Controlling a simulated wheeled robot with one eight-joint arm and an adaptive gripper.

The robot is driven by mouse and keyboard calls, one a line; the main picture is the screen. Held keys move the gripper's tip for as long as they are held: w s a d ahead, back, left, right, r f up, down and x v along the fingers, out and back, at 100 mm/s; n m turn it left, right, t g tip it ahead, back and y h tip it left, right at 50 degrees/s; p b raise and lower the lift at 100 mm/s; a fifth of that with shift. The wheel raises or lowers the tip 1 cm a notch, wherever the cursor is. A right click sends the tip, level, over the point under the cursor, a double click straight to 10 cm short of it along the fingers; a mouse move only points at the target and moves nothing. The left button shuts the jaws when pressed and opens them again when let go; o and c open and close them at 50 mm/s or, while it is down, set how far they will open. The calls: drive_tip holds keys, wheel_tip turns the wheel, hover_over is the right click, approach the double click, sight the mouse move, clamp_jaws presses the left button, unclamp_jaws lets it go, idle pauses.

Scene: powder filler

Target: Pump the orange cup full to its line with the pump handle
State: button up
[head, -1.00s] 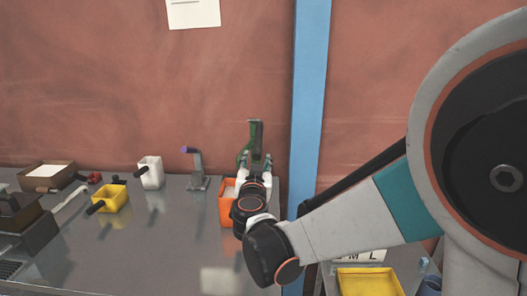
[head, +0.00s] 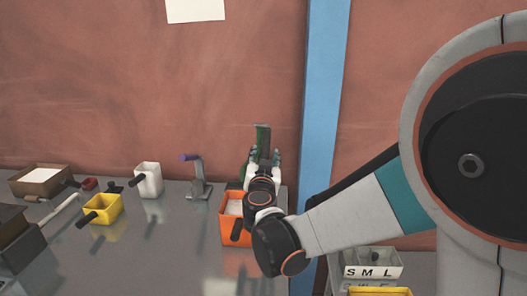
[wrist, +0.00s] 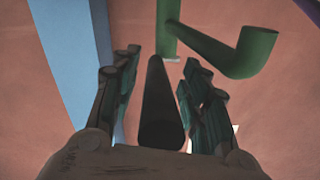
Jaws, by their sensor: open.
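The orange cup (head: 229,222) stands on the right end of the bench, with white contents near its top. Its dark handle points toward me, and my arm partly covers its right side. The green pump (head: 263,138) rises behind my gripper (head: 264,155). In the wrist view, the green pipe (wrist: 210,45) bends to the right into a spout. My gripper (wrist: 158,80) is open, with one finger on each side of the dark bar-shaped pump handle (wrist: 162,95). Gaps show between the fingers and the bar. I cannot see the cup's line.
A blue post (head: 324,120) stands just right of the pump. A yellow scoop (head: 103,210), a white scoop (head: 149,179) and a grey stand with a purple lever (head: 198,178) are on the bench to the left. A box marked S M L (head: 372,271) is at lower right.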

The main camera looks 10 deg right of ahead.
drive_tip(key=shift+w+d, duration=0.1)
drive_tip(key=shift+w, duration=0.4)
clamp_jaws()
drive_tip(key=shift+r, duration=0.1)
